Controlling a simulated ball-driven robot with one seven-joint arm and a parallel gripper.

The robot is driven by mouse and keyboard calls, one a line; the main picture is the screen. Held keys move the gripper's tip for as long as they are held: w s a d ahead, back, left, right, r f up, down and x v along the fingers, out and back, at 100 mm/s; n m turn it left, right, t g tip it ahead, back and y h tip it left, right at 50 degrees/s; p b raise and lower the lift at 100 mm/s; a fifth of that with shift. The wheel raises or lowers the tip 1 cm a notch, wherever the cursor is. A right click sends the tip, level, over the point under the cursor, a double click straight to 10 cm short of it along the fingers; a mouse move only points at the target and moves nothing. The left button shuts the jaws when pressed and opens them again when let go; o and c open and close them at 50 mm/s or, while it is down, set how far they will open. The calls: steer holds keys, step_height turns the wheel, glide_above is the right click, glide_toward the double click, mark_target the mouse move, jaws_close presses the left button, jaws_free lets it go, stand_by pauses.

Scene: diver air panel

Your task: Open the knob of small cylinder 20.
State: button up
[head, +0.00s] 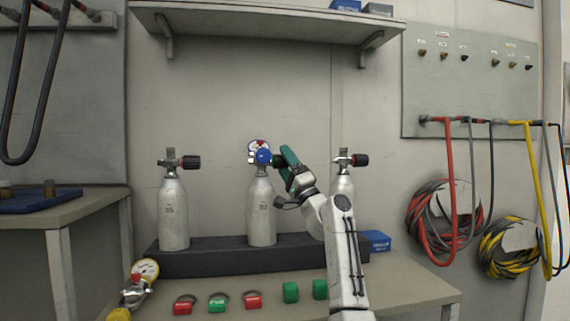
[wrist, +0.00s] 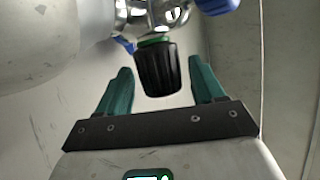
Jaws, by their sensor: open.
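Small cylinder 20 (head: 262,212) is the middle one of three pale cylinders standing in a dark rack; its label looks like 20 but is small. A gauge with a blue hand knob (head: 263,157) is fitted on its valve. The cylinder's black ribbed knob (wrist: 158,70) sticks out from the valve, with a green ring at its base. In the head view the knob (head: 277,160) is partly hidden by my gripper (head: 287,158). My gripper's green fingers (wrist: 161,66) are open, one on each side of the knob, with gaps visible on both sides.
Cylinders stand to the left (head: 173,213) and right (head: 343,187), each with a black knob. The dark rack (head: 200,259) rests on a bench with several tags, green blocks and a loose gauge (head: 146,270). A shelf (head: 265,22) hangs above. Coiled hoses hang at right.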

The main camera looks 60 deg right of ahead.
steer(key=p+v, duration=0.2)
steer(key=v, duration=0.9)
steer(key=shift+w, duration=0.1)
steer(key=shift+f, duration=0.1)
stand_by(0.9)
